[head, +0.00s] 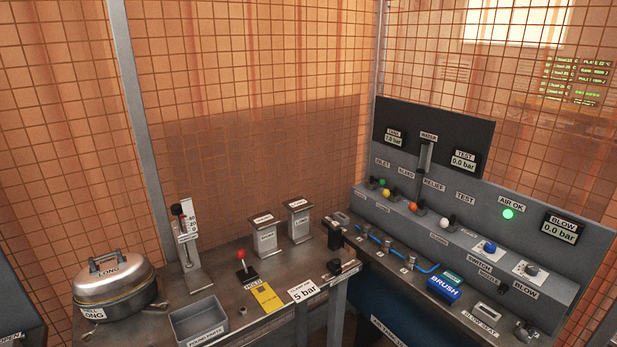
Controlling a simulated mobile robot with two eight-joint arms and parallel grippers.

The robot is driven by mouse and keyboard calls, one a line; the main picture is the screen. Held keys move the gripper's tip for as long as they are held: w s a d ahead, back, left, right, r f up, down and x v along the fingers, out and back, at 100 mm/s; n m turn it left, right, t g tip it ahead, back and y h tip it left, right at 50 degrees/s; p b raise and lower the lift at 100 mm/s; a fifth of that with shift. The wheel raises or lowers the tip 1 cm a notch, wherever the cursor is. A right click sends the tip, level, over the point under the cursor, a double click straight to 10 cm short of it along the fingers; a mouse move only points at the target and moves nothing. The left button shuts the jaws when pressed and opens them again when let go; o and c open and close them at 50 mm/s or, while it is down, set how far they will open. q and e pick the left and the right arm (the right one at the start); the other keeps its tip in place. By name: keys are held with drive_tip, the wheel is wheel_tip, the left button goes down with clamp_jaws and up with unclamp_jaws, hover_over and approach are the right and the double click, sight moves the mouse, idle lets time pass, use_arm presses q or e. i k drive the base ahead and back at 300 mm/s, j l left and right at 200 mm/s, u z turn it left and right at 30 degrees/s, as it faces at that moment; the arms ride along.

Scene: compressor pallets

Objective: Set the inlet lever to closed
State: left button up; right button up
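The inlet lever (382,183) appears to be the green-knobbed one at the left end of the grey sloped panel (480,215), below the INLET label (382,163). A yellow-knobbed lever (386,193) is just below it, and the two overlap closely. Whether the inlet lever stands open or closed is too small to tell. Neither of my grippers is in view.
Orange (413,206) and white (444,223) knobs follow to the right on the panel. A blue BRUSH box (444,287) and blue tubing (425,268) lie before it. A lidded pot (113,285), grey tray (198,320) and red-knobbed lever (241,255) stand left.

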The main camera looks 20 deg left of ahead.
sight(382, 183)
drive_tip(key=u, duration=0.3)
drive_tip(key=i+u, duration=0.2)
drive_tip(key=u, duration=0.15)
drive_tip(key=i+l+u, duration=0.15)
drive_tip(key=u, duration=0.25)
drive_tip(key=i+l+u, duration=0.2)
drive_tip(key=u, duration=0.15)
